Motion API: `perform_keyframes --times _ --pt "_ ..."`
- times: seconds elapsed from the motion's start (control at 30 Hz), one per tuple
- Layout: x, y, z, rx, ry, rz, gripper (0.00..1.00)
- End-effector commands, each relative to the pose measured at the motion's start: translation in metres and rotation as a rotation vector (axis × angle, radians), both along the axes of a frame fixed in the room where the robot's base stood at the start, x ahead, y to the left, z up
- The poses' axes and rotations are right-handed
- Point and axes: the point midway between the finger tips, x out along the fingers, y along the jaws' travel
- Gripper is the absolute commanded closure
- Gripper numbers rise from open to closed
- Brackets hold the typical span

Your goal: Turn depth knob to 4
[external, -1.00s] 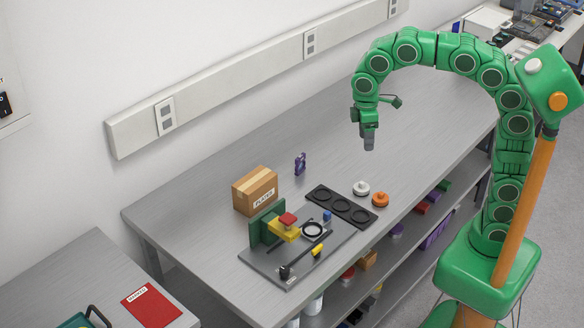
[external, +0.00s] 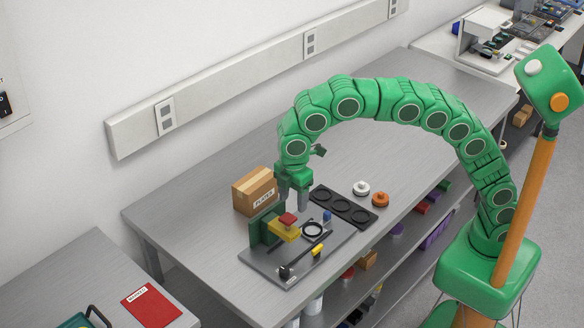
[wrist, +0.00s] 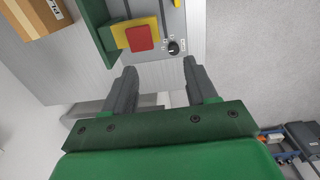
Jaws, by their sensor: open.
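The depth knob (wrist: 173,47) is a small black dial with a white mark, on the grey instrument plate beside the red block (wrist: 139,38). Small marks surround it, too small to read, so its setting cannot be told. My gripper (external: 292,203) points down behind the green upright (external: 262,228). In the wrist view my gripper (wrist: 158,66) is open and empty, its fingers apart, with the knob ahead of the tips, nearer the right finger. Neither finger visibly touches it.
A cardboard box (external: 248,190) stands close left of the gripper. A black tray (external: 343,208) with round recesses lies to the right, with white (external: 361,187) and orange (external: 380,199) pieces beyond. The plate (external: 265,266) carries a ring (external: 312,230) and a black bar.

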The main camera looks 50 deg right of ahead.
Motion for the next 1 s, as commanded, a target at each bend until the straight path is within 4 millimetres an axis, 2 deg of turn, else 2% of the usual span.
perform_keyframes --times 0.03,0.2,0.6,1.0 --pt "-0.003 0.01 -0.003 0.002 -0.001 0.022 0.43" --pt "-0.011 0.033 -0.009 0.006 -0.001 0.076 0.43" --pt "-0.026 0.064 -0.018 0.014 -0.003 0.156 0.43" --pt "-0.026 0.063 -0.052 0.012 -0.001 0.153 0.43"
